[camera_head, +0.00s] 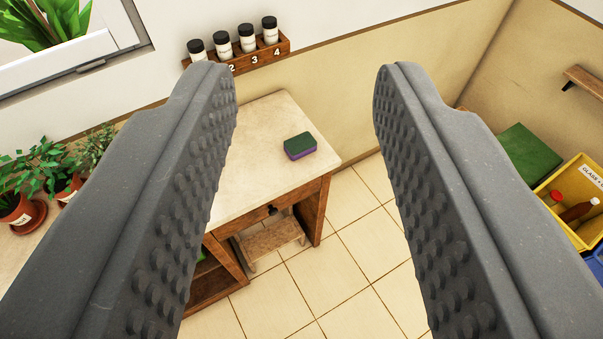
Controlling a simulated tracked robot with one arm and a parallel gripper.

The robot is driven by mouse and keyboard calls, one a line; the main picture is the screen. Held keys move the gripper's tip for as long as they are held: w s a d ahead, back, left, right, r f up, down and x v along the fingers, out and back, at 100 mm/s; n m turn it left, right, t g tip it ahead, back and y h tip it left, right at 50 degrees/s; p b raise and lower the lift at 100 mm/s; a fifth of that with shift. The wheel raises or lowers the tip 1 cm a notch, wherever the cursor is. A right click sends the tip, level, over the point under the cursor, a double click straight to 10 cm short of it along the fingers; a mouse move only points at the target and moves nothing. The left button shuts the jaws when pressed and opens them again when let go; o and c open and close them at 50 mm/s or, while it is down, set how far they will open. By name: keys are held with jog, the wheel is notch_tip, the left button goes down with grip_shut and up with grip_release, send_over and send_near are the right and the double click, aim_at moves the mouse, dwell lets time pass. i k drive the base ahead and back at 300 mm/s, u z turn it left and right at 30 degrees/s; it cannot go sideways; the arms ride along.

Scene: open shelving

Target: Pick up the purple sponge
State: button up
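The purple sponge (301,151) has a dark green top layer. It lies flat on the pale countertop (262,128) near its right edge. My gripper (304,75) is open, with its two dark, studded fingers wide apart at left and right. The sponge shows in the gap between the fingers, beyond and below them. Nothing is held, and no finger touches the sponge.
A wall rack (285,47) with numbered jars hangs behind the counter. Potted plants (65,185) stand at left below a window. A wooden step stool (270,240) is under the counter. A yellow bin (573,180) with bottles stands at right. Tiled floor (345,260) is open.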

aim_at(296, 147)
jog(key=u, duration=0.05)
jog(key=k, duration=0.65)
jog(key=z, duration=0.45)
jog(key=i, duration=1.95)
jog(key=u, duration=0.8)
